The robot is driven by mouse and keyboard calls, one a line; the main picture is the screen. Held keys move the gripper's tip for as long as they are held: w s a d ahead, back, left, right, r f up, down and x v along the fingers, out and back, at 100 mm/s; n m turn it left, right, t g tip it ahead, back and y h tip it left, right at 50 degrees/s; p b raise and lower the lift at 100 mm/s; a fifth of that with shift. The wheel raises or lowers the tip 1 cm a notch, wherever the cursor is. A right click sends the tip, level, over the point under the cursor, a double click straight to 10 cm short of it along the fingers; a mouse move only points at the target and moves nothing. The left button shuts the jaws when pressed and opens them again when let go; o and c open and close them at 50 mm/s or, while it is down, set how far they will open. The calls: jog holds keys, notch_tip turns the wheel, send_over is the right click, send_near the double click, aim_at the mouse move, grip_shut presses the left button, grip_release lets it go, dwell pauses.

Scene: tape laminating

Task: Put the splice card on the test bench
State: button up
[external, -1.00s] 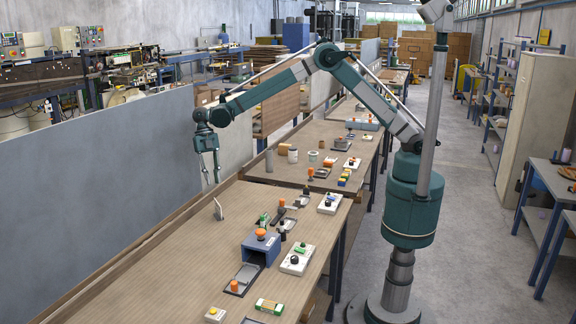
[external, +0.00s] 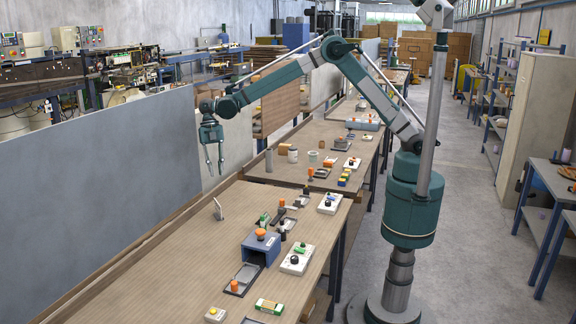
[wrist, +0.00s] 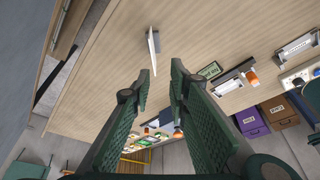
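A small thin light-coloured card, which looks like the splice card (external: 218,209), stands upright near the left side of the wooden test bench (external: 165,260). In the wrist view the card (wrist: 153,42) shows nearly edge-on, just beyond the fingertips, with a grey piece against its side. My gripper (external: 215,172) hangs above and behind the card at the bench's left edge. In the wrist view its two green fingers (wrist: 161,72) are apart with nothing between them.
A blue box (external: 261,248) with an orange knob, a white switch box (external: 297,258) and several small parts line the bench's right side. A grey partition (external: 90,190) runs along the left. The bench's left and middle surface is mostly clear.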

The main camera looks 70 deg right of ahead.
jog(key=s+d+r+m+t, duration=0.3)
jog(key=s+d+r+m, duration=0.3)
jog(key=s+d+r, duration=0.5)
jog(key=s+d+r+m+t, duration=0.2)
jog(key=s+d+r+m, duration=0.5)
jog(key=d+r, duration=0.45)
jog(key=s+d+f+m+t+h, duration=0.1)
jog(key=s+d+f+m+t, duration=0.1)
jog(key=s+d+m, duration=0.4)
jog(key=s+d+f+m+t+h, duration=0.2)
jog(key=s+d+m, duration=0.5)
jog(key=s+d, duration=0.6)
jog(key=s+f+t, duration=0.1)
jog(key=s+f, duration=0.1)
jog(key=s, duration=0.6)
